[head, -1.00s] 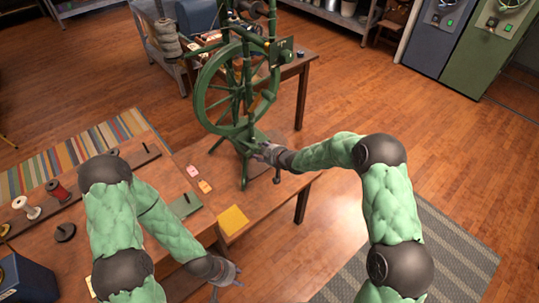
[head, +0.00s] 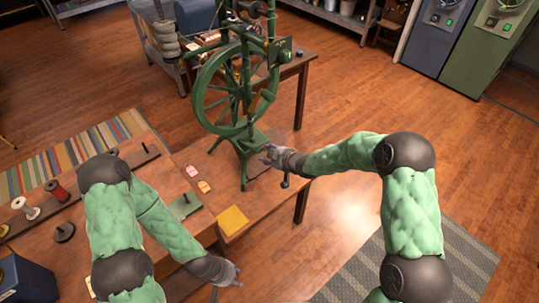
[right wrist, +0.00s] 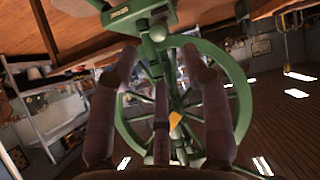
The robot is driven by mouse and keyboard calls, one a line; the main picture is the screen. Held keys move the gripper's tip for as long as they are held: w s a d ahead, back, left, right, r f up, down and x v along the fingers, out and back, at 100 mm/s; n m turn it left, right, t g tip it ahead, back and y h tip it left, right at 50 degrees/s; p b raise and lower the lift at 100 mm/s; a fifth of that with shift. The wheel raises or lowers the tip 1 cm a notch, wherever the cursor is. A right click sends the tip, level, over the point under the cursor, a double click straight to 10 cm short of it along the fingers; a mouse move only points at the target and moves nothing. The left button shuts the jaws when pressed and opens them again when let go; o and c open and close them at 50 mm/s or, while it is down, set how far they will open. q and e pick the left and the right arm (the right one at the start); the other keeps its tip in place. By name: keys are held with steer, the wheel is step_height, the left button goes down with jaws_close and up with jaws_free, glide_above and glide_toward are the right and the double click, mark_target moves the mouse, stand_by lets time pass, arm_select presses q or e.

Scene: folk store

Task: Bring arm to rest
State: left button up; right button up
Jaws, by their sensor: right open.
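My right gripper (head: 272,158) is open and empty in the head view, just right of the base of the green spinning wheel (head: 200,95). In the right wrist view its dark fingers (right wrist: 165,75) are spread, with the green wheel (right wrist: 240,80) behind them and nothing between them. My left gripper (head: 228,275) is low in the head view, past the front edge of the wooden table (head: 165,185). Its fingers are small there, and I cannot tell whether they are open or shut.
On the table lie a yellow cloth (head: 233,219), a pink block (head: 192,171), an orange block (head: 204,186) and a green plate with a peg (head: 185,206). Spools (head: 57,190) stand at the left. Open floor (head: 330,230) lies right of the table.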

stand_by(0.3)
steer(key=s+d+f+m+g, duration=0.1)
steer(key=s+f+m+g, duration=0.2)
steer(key=s+f, duration=0.4)
steer(key=s+d+f+m+g+h, duration=0.1)
steer(key=s+f, duration=0.6)
steer(key=s, duration=1)
steer(key=s+d+f+m+g+h, duration=0.1)
steer(key=s+d+f+m+g, duration=0.2)
steer(key=s, duration=1)
step_height(320, 180, down, 4)
steer(key=m+g, duration=0.2)
steer(key=m, duration=0.2)
steer(key=shift+m, duration=0.3)
steer(key=shift+a, duration=0.1)
